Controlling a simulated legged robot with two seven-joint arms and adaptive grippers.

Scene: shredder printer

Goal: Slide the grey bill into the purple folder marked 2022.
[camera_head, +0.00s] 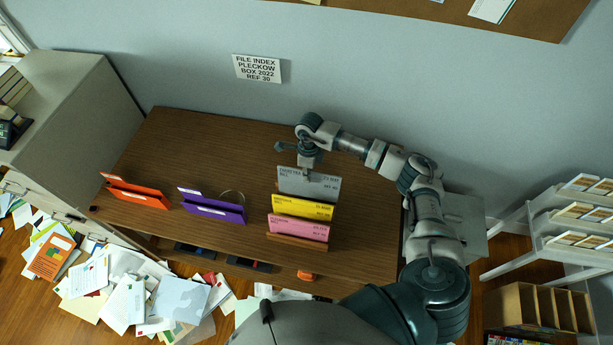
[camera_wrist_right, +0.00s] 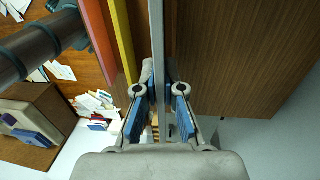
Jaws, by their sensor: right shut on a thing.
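The grey bill (camera_head: 308,183) stands upright behind a yellow bill and a pink bill on the right part of the desk. My right gripper (camera_head: 307,168) is at its top edge, shut on it. In the right wrist view the grey bill (camera_wrist_right: 157,50) runs edge-on between the fingers of my right gripper (camera_wrist_right: 159,95). Whether its lower edge touches the holder is hidden. The purple folder (camera_head: 212,206) stands on the desk to the left of the bills; its marking is too small to read. My left gripper is not in view.
The yellow bill (camera_head: 303,207) and pink bill (camera_head: 298,228) stand in a wooden holder (camera_head: 297,241). An orange folder (camera_head: 135,191) stands at the desk's left. The desk (camera_head: 215,145) is clear behind the folders. Papers litter the floor. A grey cabinet (camera_head: 80,100) stands at left.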

